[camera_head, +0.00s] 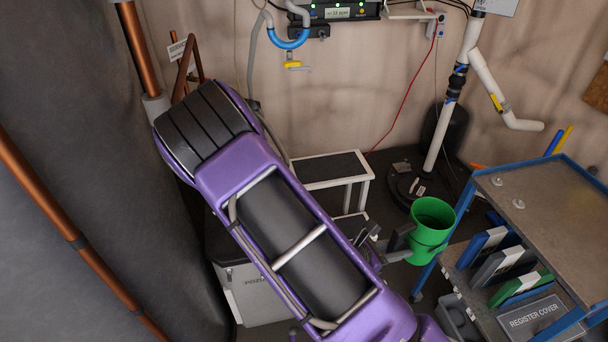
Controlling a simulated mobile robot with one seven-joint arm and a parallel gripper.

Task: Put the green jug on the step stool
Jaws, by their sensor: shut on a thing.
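The green jug (431,232) is held up in the right half of the picture, its open mouth facing up and slightly tilted. My gripper (403,242) is at the jug's left side and is shut on it; the exact grip is partly hidden by my arm. The step stool (330,168), white-framed with black treads, stands against the back wall, up and left of the jug. My purple arm hides part of its lower step. The jug appears apart from the stool, with dark floor between them in the picture.
A blue-framed cart (540,205) with boxes on its lower shelf stands close right of the jug. A white pipe (447,125) on a round black base stands behind the jug. A pale case (252,296) sits below my arm. The stool's top looks clear.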

